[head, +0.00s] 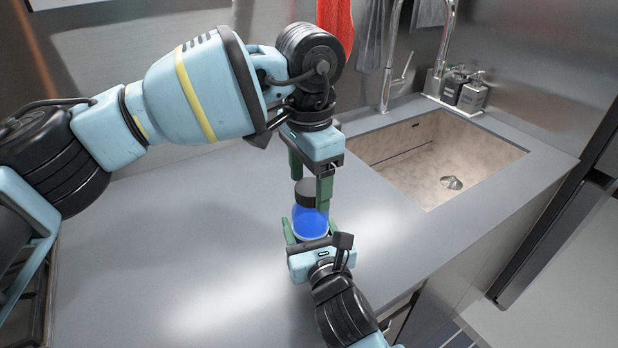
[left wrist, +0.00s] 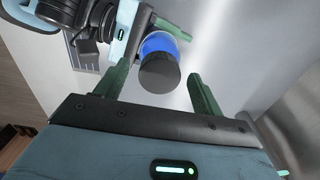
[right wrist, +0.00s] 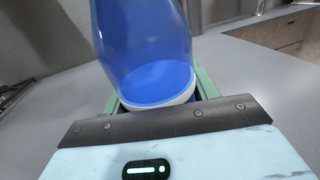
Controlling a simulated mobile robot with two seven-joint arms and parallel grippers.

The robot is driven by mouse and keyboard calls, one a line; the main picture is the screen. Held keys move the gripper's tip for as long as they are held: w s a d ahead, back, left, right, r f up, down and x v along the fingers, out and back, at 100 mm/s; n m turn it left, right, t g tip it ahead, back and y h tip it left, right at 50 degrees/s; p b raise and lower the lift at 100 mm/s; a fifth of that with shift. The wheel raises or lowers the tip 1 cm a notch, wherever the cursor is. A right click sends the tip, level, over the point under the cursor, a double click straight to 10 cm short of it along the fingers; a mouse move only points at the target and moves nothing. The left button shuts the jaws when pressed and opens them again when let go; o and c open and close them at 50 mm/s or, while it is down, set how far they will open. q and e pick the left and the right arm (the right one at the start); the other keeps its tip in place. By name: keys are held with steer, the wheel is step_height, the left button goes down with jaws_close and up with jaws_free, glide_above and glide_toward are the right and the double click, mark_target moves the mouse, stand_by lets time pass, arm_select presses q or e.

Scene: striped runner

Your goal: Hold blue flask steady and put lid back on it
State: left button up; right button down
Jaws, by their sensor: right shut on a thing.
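The blue flask (head: 310,223) stands upright over the counter, clear-walled with blue contents and a white band low down in the right wrist view (right wrist: 150,75). My right gripper (head: 306,238) is shut on its lower part from the front. The dark round lid (head: 305,193) is at the top of the flask; it also shows in the left wrist view (left wrist: 159,74). I cannot tell whether it is fully seated. My left gripper (head: 310,190) is above, its green fingers spread on either side of the lid with gaps. The flask's top is out of the right wrist view.
The grey counter (head: 190,240) is clear to the left of the flask. A sink (head: 440,165) with a tall tap (head: 390,70) lies at the right, with two soap bottles (head: 470,92) behind it. A red cloth (head: 335,18) hangs at the back.

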arm_select(q)
steer(key=shift+r, duration=2.2)
steer(key=shift+c, duration=0.3)
